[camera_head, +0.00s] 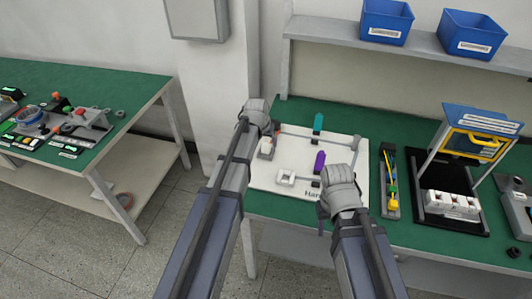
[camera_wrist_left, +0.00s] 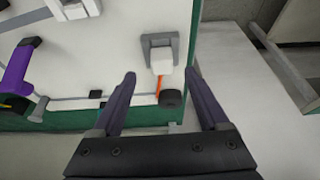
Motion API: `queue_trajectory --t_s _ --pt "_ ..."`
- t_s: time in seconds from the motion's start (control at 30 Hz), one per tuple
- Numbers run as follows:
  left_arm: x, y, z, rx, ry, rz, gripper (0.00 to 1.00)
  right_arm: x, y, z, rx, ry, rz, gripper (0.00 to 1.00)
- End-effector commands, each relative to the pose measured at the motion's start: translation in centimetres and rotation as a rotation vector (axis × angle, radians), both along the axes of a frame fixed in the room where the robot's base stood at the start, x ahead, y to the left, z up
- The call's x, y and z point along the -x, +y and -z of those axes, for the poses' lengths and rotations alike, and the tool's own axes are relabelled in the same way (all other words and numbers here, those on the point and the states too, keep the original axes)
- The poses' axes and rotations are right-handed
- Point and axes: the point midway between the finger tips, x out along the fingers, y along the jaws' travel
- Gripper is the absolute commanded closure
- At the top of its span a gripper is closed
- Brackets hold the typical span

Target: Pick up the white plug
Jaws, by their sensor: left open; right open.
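The white plug (camera_wrist_left: 161,61) sits in a small grey holder (camera_wrist_left: 159,40) on the white board. It also shows in the camera_head view (camera_head: 266,148), just in front of my left wrist. My left gripper (camera_wrist_left: 160,78) is open, with its two fingers apart on either side of the plug's line. The plug appears between and just beyond the fingertips; whether they touch it I cannot tell. An orange wire and a dark round piece (camera_wrist_left: 172,98) lie between the fingers. My right gripper (camera_head: 322,212) is at the board's front right, mostly hidden by its own wrist.
The white board (camera_head: 262,180) lies on a green bench (camera_head: 400,240). A purple clamp (camera_head: 319,162) and a teal one (camera_head: 318,122) stand on it. A tool tray (camera_head: 389,180) and a black stand (camera_head: 445,200) are to the right. Another bench (camera_head: 140,90) is at left.

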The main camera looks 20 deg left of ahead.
Motion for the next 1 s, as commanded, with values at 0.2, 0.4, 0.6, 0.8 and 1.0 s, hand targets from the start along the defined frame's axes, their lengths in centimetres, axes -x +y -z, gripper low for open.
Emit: queue_trajectory --t_s 0.2,0.4,0.6,0.8,1.0 --pt "-0.2 0.0 0.5 0.000 0.001 0.000 0.22 0.0 0.0 0.5 0.000 0.000 0.000 0.50" --pt "-1.3 0.2 2.5 0.000 0.001 0.000 0.22 0.0 0.0 2.5 0.000 0.000 0.000 0.50" --pt "-2.3 0.3 4.6 -0.001 0.000 0.000 0.22 0.0 0.0 4.6 0.000 0.000 0.000 0.50" --pt "-2.4 0.3 4.6 -0.001 0.000 0.000 0.22 0.0 0.0 4.6 0.000 0.000 0.000 0.50" --pt "-2.4 0.3 4.6 -0.001 0.000 0.000 0.34 0.0 0.0 4.6 0.000 0.000 0.000 0.50"
